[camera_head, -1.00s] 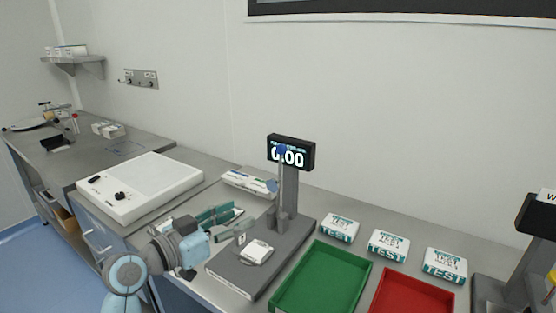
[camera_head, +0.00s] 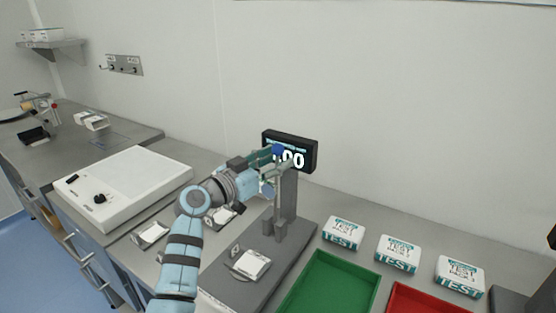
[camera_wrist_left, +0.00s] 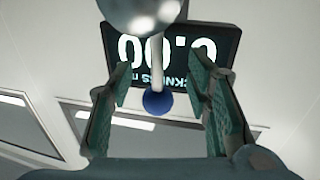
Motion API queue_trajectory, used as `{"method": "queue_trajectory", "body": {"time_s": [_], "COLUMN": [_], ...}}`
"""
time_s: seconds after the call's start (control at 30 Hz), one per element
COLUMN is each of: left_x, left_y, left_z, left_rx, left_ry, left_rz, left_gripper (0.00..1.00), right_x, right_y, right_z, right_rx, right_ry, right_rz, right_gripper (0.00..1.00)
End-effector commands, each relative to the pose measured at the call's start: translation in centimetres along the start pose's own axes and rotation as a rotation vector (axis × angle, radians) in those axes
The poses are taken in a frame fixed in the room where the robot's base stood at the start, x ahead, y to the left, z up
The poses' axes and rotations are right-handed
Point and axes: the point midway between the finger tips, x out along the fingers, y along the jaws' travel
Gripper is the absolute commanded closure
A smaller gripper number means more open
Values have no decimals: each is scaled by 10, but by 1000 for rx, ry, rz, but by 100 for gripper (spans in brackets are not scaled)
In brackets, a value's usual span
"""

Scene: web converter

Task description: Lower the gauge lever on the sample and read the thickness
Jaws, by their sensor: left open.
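The thickness gauge stands on its dark grey base (camera_head: 225,285). Its black display (camera_head: 306,158) shows 0.00, partly covered in the head view. The display also shows upside down in the left wrist view (camera_wrist_left: 195,48). The gauge lever is a pale rod with a blue ball knob (camera_wrist_left: 157,102), raised upright; the knob also shows in the head view (camera_head: 278,149). My left gripper (camera_head: 275,163) is open at the knob's height. In the left wrist view the knob lies between its green-padded fingers, with gaps on both sides. The white sample (camera_head: 251,264) lies on the base below the gauge head.
A green tray (camera_head: 325,287) and a red tray (camera_head: 432,303) lie right of the gauge. Several TEST packs (camera_head: 397,253) stand behind them. A white flat-topped device (camera_head: 125,185) stands left. White packets (camera_head: 150,235) lie on the bench left of the gauge.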

Motion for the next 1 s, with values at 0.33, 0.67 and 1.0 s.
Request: {"method": "queue_trajectory", "body": {"time_s": [0.33,0.67,1.0], "left_x": [13,13,12], "left_y": [1,2,2], "left_z": [1,1,2], "left_rx": [-1,-2,-1], "left_ry": [-1,-2,0], "left_rz": [1,2,4], "left_gripper": [55,100,100], "right_x": [2,2,3], "right_y": [0,0,0], "right_z": [-9,-4,-5], "right_rx": [1,0,0], "right_ry": [16,7,9], "right_rz": [0,0,0], "right_gripper": [100,100,100]}}
